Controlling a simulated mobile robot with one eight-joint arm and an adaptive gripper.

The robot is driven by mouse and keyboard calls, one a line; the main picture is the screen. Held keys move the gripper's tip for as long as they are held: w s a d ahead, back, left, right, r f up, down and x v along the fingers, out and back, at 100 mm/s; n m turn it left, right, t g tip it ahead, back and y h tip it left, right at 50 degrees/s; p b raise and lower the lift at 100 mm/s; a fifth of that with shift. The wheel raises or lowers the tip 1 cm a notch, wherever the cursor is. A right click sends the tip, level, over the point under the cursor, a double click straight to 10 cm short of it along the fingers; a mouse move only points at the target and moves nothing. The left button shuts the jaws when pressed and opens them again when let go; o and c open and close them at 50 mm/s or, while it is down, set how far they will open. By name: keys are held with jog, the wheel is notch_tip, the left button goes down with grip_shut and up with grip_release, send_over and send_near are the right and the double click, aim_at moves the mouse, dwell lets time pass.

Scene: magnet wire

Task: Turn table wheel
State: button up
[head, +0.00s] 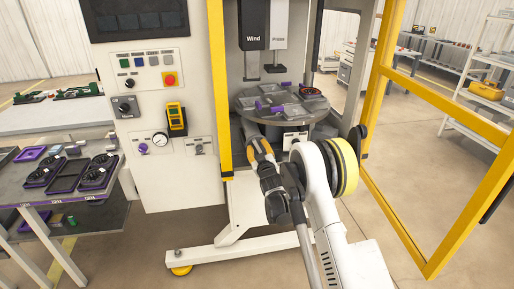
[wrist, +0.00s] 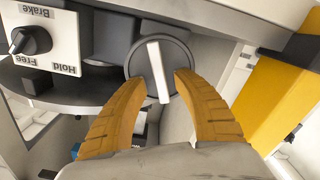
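The table wheel (wrist: 157,66) is a dark grey disc with a pale bar across it, at the top middle of the wrist view. My gripper (wrist: 158,84) has its two orange fingers apart, one on each side of the wheel's lower edge. I cannot tell whether the fingers touch it. In the head view my gripper (head: 257,146) is under the front left edge of the round grey turntable (head: 246,106). The wheel is hidden there behind my gripper and arm.
A brake switch (wrist: 40,48) marked Hold and Free is left of the wheel in the wrist view. A yellow post (wrist: 262,100) stands close on the right. In the head view, fixtures sit on the turntable, and an open yellow-framed door (head: 369,110) is at right.

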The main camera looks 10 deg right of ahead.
jog(key=s, duration=1.2)
